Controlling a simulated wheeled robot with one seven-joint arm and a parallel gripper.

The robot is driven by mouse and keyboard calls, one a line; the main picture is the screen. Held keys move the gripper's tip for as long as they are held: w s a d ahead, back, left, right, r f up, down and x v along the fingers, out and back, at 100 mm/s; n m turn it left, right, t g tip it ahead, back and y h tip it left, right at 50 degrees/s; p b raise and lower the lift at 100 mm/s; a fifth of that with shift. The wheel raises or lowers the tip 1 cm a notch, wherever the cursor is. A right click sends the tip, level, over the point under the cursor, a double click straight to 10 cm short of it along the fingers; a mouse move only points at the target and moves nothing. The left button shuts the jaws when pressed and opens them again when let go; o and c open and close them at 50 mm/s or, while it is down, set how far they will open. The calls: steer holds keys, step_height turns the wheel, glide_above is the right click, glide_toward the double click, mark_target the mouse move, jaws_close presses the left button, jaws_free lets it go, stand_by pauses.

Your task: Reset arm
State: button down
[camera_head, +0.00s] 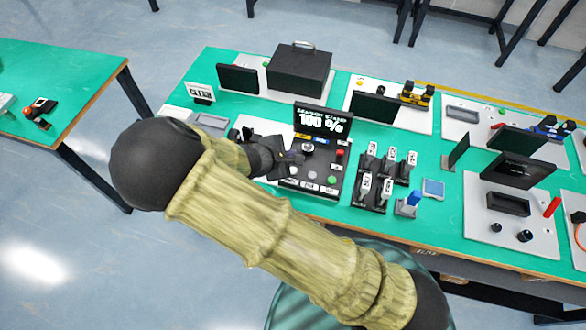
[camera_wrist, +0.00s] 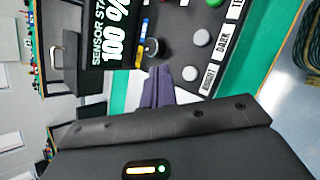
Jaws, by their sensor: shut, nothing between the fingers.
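My gripper (camera_head: 292,157) is at the left edge of the dark sensor panel, at the end of my arm, which crosses the head view from the lower right. In the wrist view its purple-grey fingers (camera_wrist: 158,88) lie together, with nothing between them. They point at the sensor station, whose screen (camera_wrist: 112,40) reads 100 %. The screen (camera_head: 323,122) also shows in the head view, behind the panel. The fingers appear close to a round knob (camera_wrist: 151,46) and grey buttons (camera_wrist: 203,38); contact cannot be told.
The green table (camera_head: 430,225) carries a black box (camera_head: 300,68), several screens, a rack of labelled switches (camera_head: 385,175) and a black bin (camera_head: 508,204). Another green table (camera_head: 65,75) stands at the left. Open floor (camera_head: 60,225) lies between and in front of the tables.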

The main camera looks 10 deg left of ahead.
stand_by(0.4)
steer(key=s+d+r+m+g+y, duration=0.2)
steer(key=s+d+r+m, duration=0.2)
steer(key=d+r+m, duration=0.3)
steer(key=s+d+r+m+g+y, duration=0.2)
steer(key=s+d+r+m, duration=0.3)
steer(key=d+m, duration=0.8)
steer(key=d+r+g, duration=0.1)
steer(key=d+r, duration=0.2)
steer(key=shift+d+r+m+y, duration=0.15)
steer(key=shift+r+m+y, duration=0.15)
steer(key=shift+y, duration=0.1)
